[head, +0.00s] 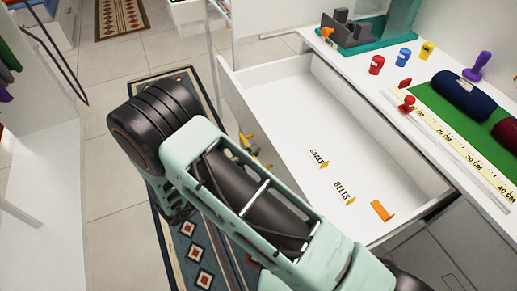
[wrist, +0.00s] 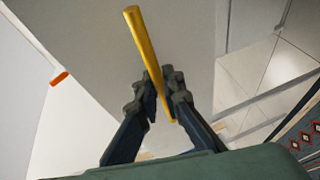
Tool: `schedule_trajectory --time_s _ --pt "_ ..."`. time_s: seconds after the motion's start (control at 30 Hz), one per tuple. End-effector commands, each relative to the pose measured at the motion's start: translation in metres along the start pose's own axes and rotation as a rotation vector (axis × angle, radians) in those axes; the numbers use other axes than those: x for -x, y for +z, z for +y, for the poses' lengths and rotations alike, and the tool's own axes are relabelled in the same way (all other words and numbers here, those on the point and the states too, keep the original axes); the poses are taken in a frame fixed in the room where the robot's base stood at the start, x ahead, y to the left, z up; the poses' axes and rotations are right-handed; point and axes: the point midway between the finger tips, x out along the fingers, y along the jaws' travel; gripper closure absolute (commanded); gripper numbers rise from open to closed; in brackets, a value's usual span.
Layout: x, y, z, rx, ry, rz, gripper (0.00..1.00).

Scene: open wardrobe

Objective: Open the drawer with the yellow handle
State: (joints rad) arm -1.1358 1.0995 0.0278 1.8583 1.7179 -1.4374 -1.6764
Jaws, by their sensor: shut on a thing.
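The yellow handle (wrist: 137,32) is a bar on the pale front panel of the white drawer (wrist: 200,35) in the wrist view. My gripper (wrist: 160,92) is shut on this bar, with dark fingers on both sides of its lower part. In the head view the drawer (head: 290,120) stands pulled out from the cabinet, its inside in plain sight. A bit of the yellow handle (head: 247,143) shows on its outer side, and my arm hides most of the gripper there.
The drawer holds cards reading SOCKS (head: 318,158) and BELTS (head: 343,191) and an orange piece (head: 382,210). On the top at right lie a dark blue roll (head: 465,95), a ruler (head: 455,150) and small coloured items. A patterned rug (head: 205,255) lies on the floor.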

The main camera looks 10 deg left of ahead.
Motion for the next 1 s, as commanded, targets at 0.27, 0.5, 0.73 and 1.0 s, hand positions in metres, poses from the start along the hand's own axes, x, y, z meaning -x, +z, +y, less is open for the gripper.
schedule_trajectory --time_s 0.27,0.5,0.73,1.0 --pt "0.001 -0.001 -0.001 0.0 0.0 0.0 1.0" --pt "0.001 -0.001 -0.001 0.0 0.0 0.0 0.78" --pt "0.001 -0.001 0.0 -0.001 0.0 0.0 0.74" --pt "0.019 -0.001 -0.001 -0.002 -0.001 0.003 0.74"
